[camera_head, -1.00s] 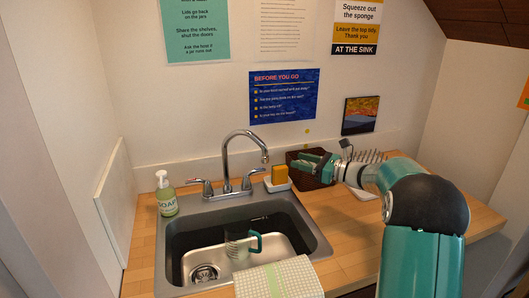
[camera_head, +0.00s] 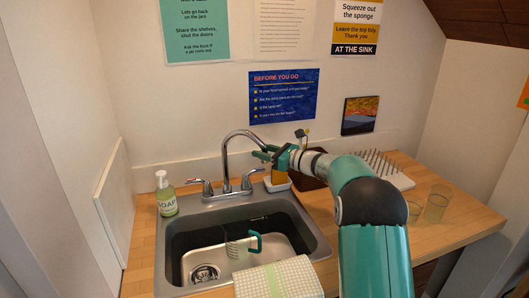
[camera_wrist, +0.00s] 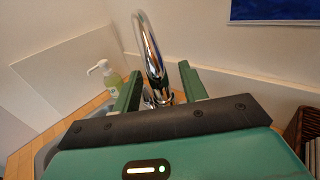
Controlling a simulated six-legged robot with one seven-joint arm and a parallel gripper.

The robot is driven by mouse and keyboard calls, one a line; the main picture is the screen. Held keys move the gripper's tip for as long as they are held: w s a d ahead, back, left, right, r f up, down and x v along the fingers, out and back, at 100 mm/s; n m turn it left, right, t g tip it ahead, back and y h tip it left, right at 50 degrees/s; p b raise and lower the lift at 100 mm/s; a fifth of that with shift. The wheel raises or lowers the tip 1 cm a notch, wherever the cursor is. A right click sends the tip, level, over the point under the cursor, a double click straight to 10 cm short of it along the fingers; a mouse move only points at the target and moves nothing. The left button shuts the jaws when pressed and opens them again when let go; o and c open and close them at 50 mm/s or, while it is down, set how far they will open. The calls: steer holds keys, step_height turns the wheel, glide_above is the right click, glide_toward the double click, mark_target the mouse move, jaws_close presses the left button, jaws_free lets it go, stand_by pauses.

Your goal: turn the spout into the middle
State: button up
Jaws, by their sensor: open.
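The chrome spout (camera_head: 240,134) rises in a high arc from the tap behind the sink, its outlet end leaning to the right. In the wrist view the spout (camera_wrist: 150,45) stands between and beyond the two green fingers. My gripper (camera_head: 262,153) is open and close to the spout's outlet end; the gripper hides that end in the head view. In the wrist view the gripper (camera_wrist: 158,85) has its fingers on either side of the spout, and I cannot tell whether either touches it. The sink (camera_head: 180,222) lies below.
A soap bottle (camera_head: 165,195) stands left of the tap. A sponge tray (camera_head: 278,186), brown basket (camera_head: 307,182), spiked rack (camera_head: 392,172) and glasses (camera_head: 437,205) are to the right.

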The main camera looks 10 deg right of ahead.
jaws_close()
